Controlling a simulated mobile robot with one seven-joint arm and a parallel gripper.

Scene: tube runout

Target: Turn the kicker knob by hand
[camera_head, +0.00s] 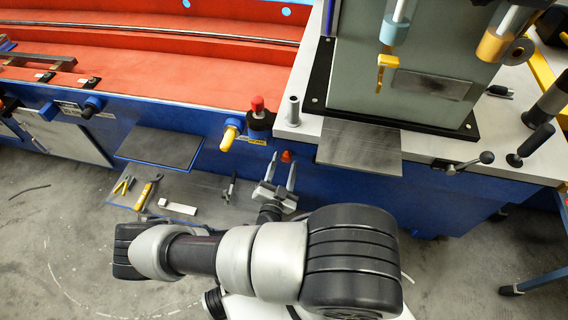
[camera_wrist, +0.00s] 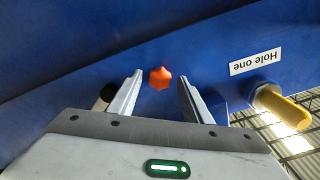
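An orange star-shaped knob (camera_wrist: 161,78) sits on the blue machine face in the wrist view. It also shows in the head view (camera_head: 287,156), just beyond my fingertips. No label on it is readable, so I cannot confirm it is the kicker knob. My gripper (camera_wrist: 160,79) is open, with one finger on each side of the knob in the picture. Neither finger visibly touches it, and the remaining depth is hard to tell. In the head view my gripper (camera_head: 280,172) points at the blue face below the white machine top.
A yellow handle (camera_wrist: 281,107) beside a "Hole one" label (camera_wrist: 255,62) juts out at the right in the wrist view. A dark plate (camera_head: 360,146) overhangs right of my gripper. A low shelf (camera_head: 205,190) with tools lies left. A red knob (camera_head: 257,104) stands above.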

